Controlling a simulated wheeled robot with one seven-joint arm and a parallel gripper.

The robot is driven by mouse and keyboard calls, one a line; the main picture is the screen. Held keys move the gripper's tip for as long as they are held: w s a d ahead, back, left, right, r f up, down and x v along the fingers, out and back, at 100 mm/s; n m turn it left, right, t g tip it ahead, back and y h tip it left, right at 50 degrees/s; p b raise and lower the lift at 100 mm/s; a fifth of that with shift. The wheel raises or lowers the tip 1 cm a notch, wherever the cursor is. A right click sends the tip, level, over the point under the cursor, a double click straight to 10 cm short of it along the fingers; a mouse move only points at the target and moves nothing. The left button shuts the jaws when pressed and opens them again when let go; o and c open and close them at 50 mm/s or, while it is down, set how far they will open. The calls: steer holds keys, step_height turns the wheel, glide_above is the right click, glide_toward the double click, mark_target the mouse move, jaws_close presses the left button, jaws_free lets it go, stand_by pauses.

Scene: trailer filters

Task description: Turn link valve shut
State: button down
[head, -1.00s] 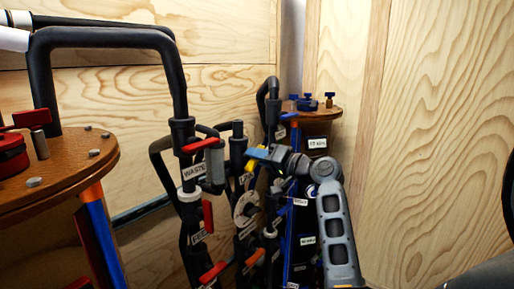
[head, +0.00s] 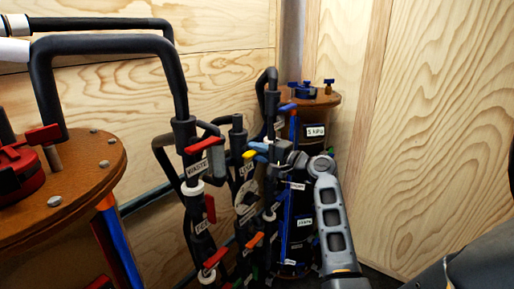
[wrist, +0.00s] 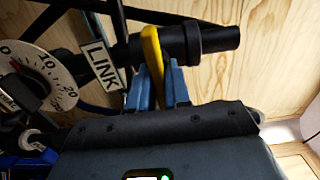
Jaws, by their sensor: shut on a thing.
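The link valve has a yellow lever handle (wrist: 152,58) on a black pipe (wrist: 215,40), next to a white LINK label (wrist: 101,64) in the wrist view. The handle lies roughly across the pipe. My gripper (wrist: 157,88) has its blue fingers on either side of the handle and is shut on it. In the head view the handle's yellow tip (head: 249,154) shows just left of my gripper (head: 259,150), above the LINK label (head: 248,169). The valve body is partly hidden behind the handle and fingers.
A round dial gauge (wrist: 38,78) sits left of the label. A wooden-topped filter (head: 75,180) is at left, another (head: 320,100) behind my arm. Plywood walls (head: 430,130) close the back.

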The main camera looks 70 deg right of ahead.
steer(key=shift+f, duration=0.1)
stand_by(0.4)
steer(key=c, duration=1.2)
jaws_free()
steer(key=shift+o, duration=0.2)
steer(key=shift+s, duration=0.1)
steer(key=b+v, duration=0.1)
steer(key=v, duration=0.6)
steer(key=shift+s, duration=0.3)
steer(key=shift+a, duration=0.1)
